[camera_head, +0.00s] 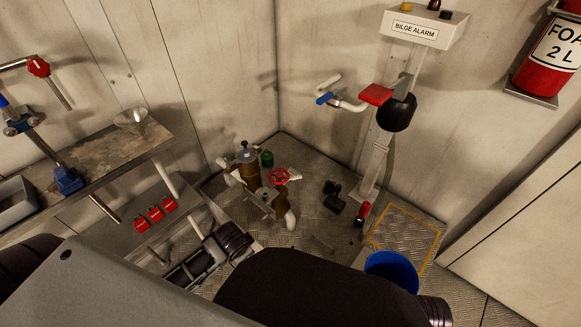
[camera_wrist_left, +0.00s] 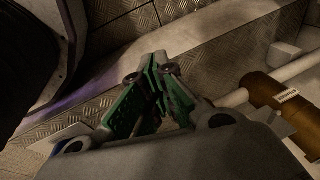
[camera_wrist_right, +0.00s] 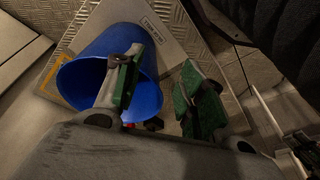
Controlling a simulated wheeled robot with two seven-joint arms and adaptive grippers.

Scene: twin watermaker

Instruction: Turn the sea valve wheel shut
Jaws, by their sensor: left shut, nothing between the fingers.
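The red valve wheel (camera_head: 279,176) sits on the pipework low in the corner, beside a brass cylinder (camera_head: 249,171). A brass cylinder with a white label also shows at the right of the left wrist view (camera_wrist_left: 282,103). The wheel is in neither wrist view. My left gripper (camera_wrist_left: 152,74) is shut and empty, over tread-plate floor, apart from the brass cylinder.
The blue bucket also stands at lower right in the head view (camera_head: 390,270). A bilge alarm post (camera_head: 375,165) rises at the back wall. A bench (camera_head: 100,158) with pipes is at the left.

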